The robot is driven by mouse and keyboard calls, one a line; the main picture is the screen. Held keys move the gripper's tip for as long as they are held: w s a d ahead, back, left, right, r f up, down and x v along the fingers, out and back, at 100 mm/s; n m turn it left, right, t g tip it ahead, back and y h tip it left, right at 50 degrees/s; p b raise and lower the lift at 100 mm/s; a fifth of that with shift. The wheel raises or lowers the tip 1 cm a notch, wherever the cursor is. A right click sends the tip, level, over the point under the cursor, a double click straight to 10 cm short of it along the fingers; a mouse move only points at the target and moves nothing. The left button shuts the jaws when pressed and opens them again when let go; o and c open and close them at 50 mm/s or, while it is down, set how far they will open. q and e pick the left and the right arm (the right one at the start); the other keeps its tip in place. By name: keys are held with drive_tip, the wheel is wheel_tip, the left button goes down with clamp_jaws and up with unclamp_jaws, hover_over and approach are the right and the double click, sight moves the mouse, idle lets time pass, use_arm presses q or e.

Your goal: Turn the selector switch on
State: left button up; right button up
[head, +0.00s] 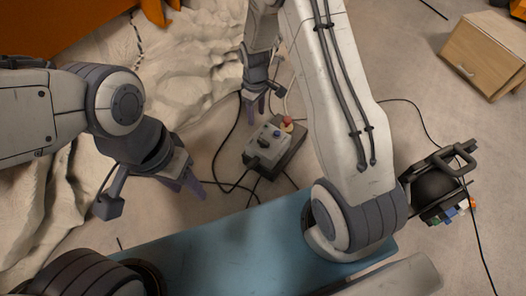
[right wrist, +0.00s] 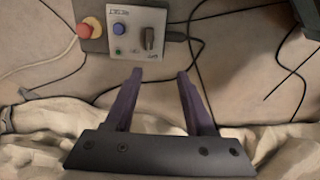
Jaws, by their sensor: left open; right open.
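The control box (head: 268,144) sits on a dark base on the floor in the middle of the head view. In the right wrist view its pale panel (right wrist: 135,50) carries a dark selector switch (right wrist: 149,38) at the right, its grip looking roughly upright in the picture. My right gripper (head: 255,106) hangs just beyond the box in the head view. In the right wrist view my right gripper (right wrist: 159,74) is open and empty, with its fingertips just below the panel, apart from the switch. My left gripper (head: 195,189) is open and empty, left of the box.
A red mushroom button (right wrist: 86,29) and a blue button (right wrist: 119,28) sit left of the switch. Black cables (head: 225,145) lie around the box. A blue surface (head: 215,245) is in front, pale rock (head: 195,60) behind left, and a wooden cabinet (head: 485,55) far right.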

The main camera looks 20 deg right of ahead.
drive_tip(key=b, duration=0.2)
hover_over(263, 141)
wheel_tip(263, 141, down, 7)
wheel_tip(263, 141, down, 10)
drive_tip(key=b, duration=0.5)
drive_tip(key=shift+f+b, duration=0.25)
drive_tip(key=shift+b, duration=0.15)
use_arm(q)
wheel_tip(263, 141, down, 10)
drive_tip(key=shift+r, duration=0.25)
use_arm(e)
clamp_jaws()
